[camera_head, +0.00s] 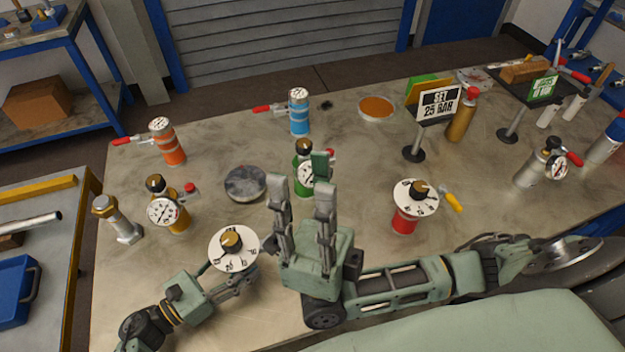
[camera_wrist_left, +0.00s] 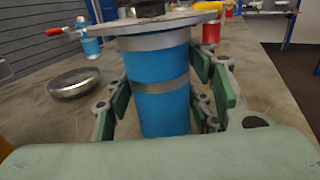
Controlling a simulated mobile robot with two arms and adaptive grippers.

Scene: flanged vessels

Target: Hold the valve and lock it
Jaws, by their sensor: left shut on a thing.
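The blue valve (camera_wrist_left: 158,92) stands upright between the pads of my left gripper in the left wrist view. In the head view its white dial plate (camera_head: 222,262) with a brass knob (camera_head: 231,242) covers most of its body. My left gripper (camera_head: 238,277) is shut on this valve near the front of the table; its green pads flank the body in the wrist view. My right gripper (camera_head: 301,188) is raised to the right of the dial, its two fingers apart with nothing held. A sign (camera_head: 438,103) reads "SET 25 BAR".
A green gauge vessel (camera_head: 303,180) stands behind my right gripper, partly hidden. A red valve with a dial (camera_head: 404,222) stands to the right. A grey metal disc (camera_head: 245,183) and a yellow gauge vessel (camera_head: 178,218) are to the left. Bare table lies between the green and red vessels.

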